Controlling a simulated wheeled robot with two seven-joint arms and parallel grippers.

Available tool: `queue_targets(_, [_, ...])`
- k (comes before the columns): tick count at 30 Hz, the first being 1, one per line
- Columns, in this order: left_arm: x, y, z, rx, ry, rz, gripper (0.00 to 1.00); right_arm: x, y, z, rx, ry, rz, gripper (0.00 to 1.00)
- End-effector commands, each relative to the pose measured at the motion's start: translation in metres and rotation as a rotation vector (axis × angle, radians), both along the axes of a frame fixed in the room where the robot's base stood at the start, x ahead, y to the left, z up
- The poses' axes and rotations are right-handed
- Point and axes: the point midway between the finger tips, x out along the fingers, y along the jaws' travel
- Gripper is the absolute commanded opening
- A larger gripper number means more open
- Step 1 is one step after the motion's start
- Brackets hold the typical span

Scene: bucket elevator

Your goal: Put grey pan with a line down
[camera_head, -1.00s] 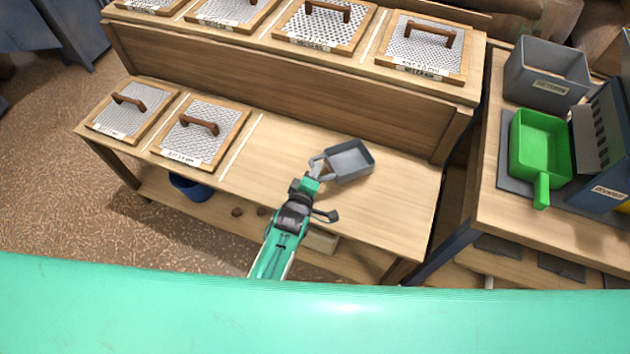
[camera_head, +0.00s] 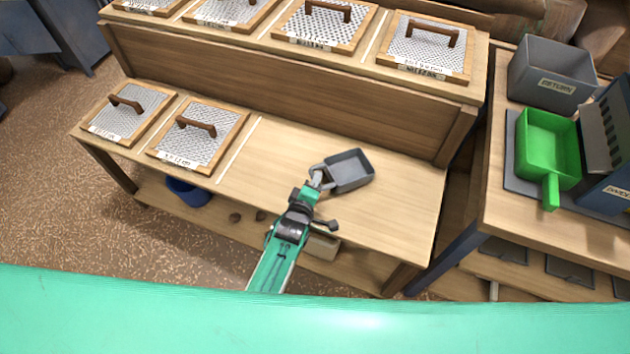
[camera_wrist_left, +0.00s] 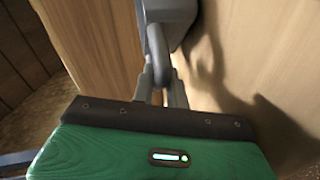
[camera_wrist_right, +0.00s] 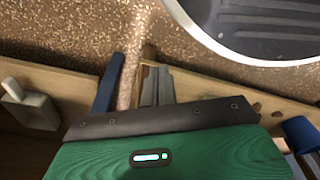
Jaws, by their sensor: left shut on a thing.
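The grey pan (camera_head: 348,172) is a small square scoop at the right part of the lower bench top (camera_head: 275,165). Its open side faces up and no line on it can be made out. My left gripper (camera_head: 317,178) is shut on the pan's loop handle, which also shows between the fingers in the left wrist view (camera_wrist_left: 158,55). The pan is close over the bench; I cannot tell if it touches. My right gripper (camera_wrist_right: 158,88) shows only in its wrist view, with its fingers together and nothing between them.
Framed mesh sieves with brown handles stand on the lower bench's left (camera_head: 200,135) and the upper shelf (camera_head: 425,45). A side table at right holds a green pan (camera_head: 548,150) and a grey bin (camera_head: 552,72). Bare bench surrounds the grey pan.

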Motion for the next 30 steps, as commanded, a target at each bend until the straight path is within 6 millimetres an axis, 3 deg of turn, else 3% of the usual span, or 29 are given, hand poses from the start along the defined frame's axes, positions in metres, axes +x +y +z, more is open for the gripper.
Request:
queue_targets(19, [0.0, 0.0, -0.011, 0.0, 0.0, 0.0, 0.0, 0.013, 0.004, 0.017, 0.004, -0.008, -0.002, 0.0])
queue_targets(20, [0.0, 0.0, -0.011, 0.0, 0.001, 0.0, 0.17, 0.014, 0.004, 0.018, 0.004, -0.009, -0.002, 0.0])
queue_targets(23, [0.0, 0.0, -0.012, 0.001, 0.002, 0.0, 0.36, 0.013, 0.004, 0.017, 0.004, -0.009, -0.002, 0.0])
queue_targets(30, [-0.001, 0.0, -0.013, 0.001, 0.004, 0.0, 0.36, 0.011, 0.003, 0.015, 0.003, -0.004, -0.003, 0.0])
